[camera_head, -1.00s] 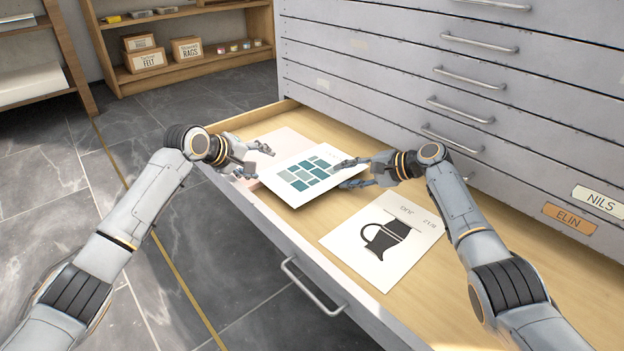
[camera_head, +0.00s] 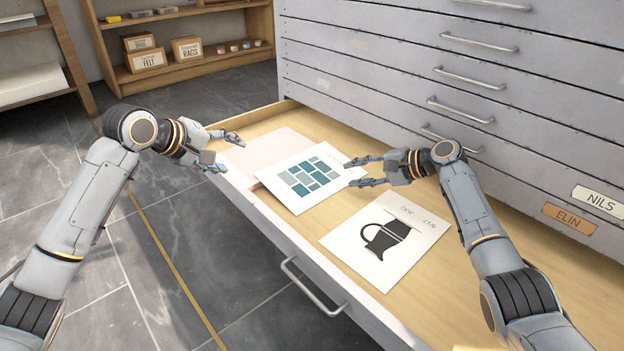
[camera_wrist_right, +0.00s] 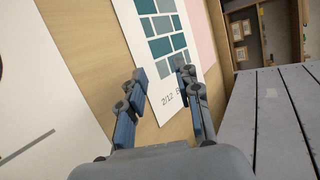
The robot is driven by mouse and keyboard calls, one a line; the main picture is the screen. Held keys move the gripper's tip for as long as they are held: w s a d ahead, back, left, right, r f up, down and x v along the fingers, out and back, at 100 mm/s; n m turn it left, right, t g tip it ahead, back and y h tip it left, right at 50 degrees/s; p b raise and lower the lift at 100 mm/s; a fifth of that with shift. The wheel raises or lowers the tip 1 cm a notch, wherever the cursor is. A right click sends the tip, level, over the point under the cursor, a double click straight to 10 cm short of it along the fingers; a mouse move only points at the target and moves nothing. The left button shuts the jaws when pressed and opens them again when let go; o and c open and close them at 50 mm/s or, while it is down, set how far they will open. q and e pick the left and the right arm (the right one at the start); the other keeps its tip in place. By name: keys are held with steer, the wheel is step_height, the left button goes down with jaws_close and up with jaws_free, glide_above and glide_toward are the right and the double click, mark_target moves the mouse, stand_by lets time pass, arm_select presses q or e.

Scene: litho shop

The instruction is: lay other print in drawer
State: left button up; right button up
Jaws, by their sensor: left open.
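The print with teal blocks (camera_head: 308,181) lies in the open drawer (camera_head: 455,290), its left part over a pale pink sheet (camera_head: 266,152). The jug print (camera_head: 385,241) lies flat in front of it, to the right, with a strip of bare wood between. My left gripper (camera_head: 231,153) is open and empty at the drawer's front edge, left of the teal print. My right gripper (camera_head: 352,174) is open at the teal print's right edge. In the right wrist view its fingers (camera_wrist_right: 163,75) stand apart near that print's lettered edge (camera_wrist_right: 168,65); contact is unclear.
The grey cabinet's closed drawers (camera_head: 400,70) rise behind the open one, with NILS (camera_head: 599,202) and ELIN (camera_head: 569,219) labels at right. A wooden shelf (camera_head: 180,70) with boxes stands at the back left. The floor (camera_head: 180,270) left of the drawer is clear.

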steer(key=v, duration=0.9)
steer(key=shift+s+d+f, duration=0.1)
steer(key=shift+d, duration=0.05)
